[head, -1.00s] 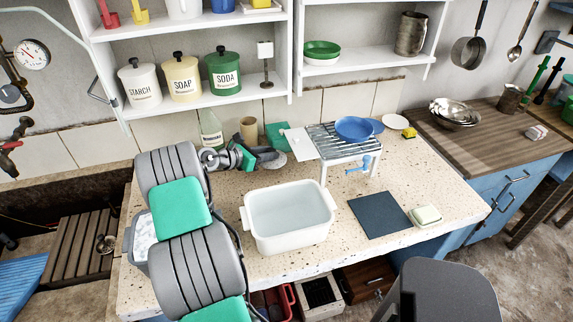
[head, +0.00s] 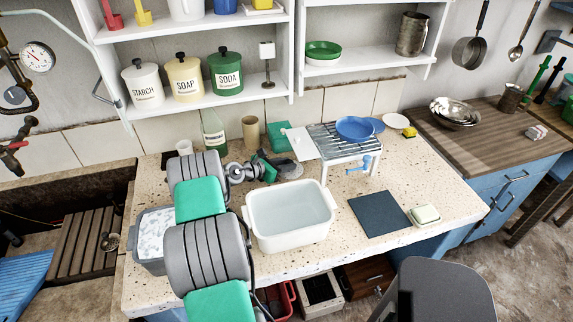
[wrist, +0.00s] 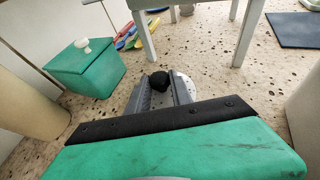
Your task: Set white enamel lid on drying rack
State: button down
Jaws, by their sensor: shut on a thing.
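My gripper (head: 277,166) is low over the counter, behind the white basin and left of the drying rack. In the wrist view its fingers (wrist: 165,88) are shut on the black knob of the white enamel lid (wrist: 183,93), which looks pale grey and is mostly hidden by the fingers. The lid's edge also shows in the head view (head: 291,172). I cannot tell whether it touches the counter. The drying rack (head: 326,134) has metal slats on white legs, with blue dishes on its right part. Its legs (wrist: 247,33) stand ahead in the wrist view.
A green box (wrist: 87,68) with a white knob and a tan cylinder (wrist: 28,105) stand left of my gripper. The white basin (head: 290,232) is in front. A dark mat (head: 378,213) and soap dish (head: 425,215) lie right. Shelves hang above the back counter.

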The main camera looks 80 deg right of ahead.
jog(key=shift+f, duration=0.25)
jog(key=c, duration=1.1)
grip_release()
jog(key=shift+r, duration=0.1)
jog(key=shift+c, duration=0.2)
